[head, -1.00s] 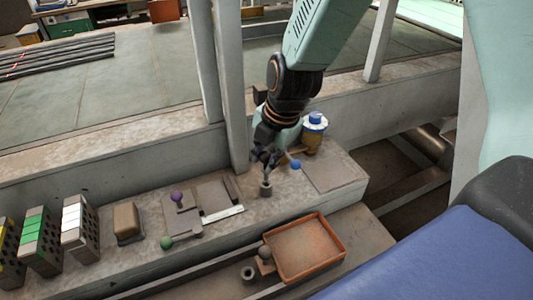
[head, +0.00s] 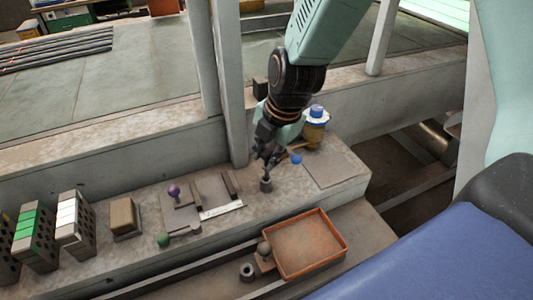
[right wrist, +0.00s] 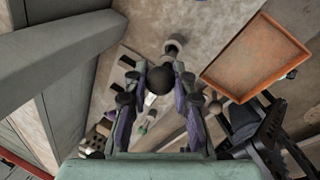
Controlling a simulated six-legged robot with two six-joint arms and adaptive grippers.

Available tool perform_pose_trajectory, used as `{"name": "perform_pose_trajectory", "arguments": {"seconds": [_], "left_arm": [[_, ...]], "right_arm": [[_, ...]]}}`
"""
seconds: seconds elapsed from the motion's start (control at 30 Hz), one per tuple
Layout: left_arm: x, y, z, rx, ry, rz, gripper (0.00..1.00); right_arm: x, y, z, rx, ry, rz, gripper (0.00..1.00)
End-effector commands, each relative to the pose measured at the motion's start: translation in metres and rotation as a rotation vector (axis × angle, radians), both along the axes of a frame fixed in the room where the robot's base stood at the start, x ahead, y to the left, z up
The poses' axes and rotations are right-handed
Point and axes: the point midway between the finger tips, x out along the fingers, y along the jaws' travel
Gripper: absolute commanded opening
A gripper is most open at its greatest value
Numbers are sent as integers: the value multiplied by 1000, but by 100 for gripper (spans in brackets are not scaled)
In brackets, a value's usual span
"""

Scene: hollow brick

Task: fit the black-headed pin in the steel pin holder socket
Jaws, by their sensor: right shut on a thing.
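My right gripper (head: 267,163) points down just above the steel pin holder socket (head: 266,186), a short grey cylinder on the ledge. In the right wrist view my right gripper (right wrist: 160,82) is shut on the black-headed pin (right wrist: 159,79); its round black head shows between the fingers. The socket also shows in the right wrist view (right wrist: 175,42), just beyond the head. The pin's shaft is mostly hidden, so I cannot tell whether its tip touches the socket. My left gripper is not in view.
A blue ball (head: 296,159) and a blue-white capped yellow container (head: 315,125) stand close right of the gripper. An orange-rimmed tray (head: 345,250) lies in front, beside a grey ring (head: 247,272). Hollow bricks (head: 75,225) stand far left.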

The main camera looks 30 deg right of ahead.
Motion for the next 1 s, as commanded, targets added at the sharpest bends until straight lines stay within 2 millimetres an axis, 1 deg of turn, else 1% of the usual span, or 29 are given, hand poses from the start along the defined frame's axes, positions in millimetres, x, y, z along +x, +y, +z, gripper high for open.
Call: {"name": "perform_pose_trajectory", "arguments": {"seconds": [1.0], "left_arm": [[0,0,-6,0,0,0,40]], "right_arm": [[8,-2,-5,0,0,0,0]]}}
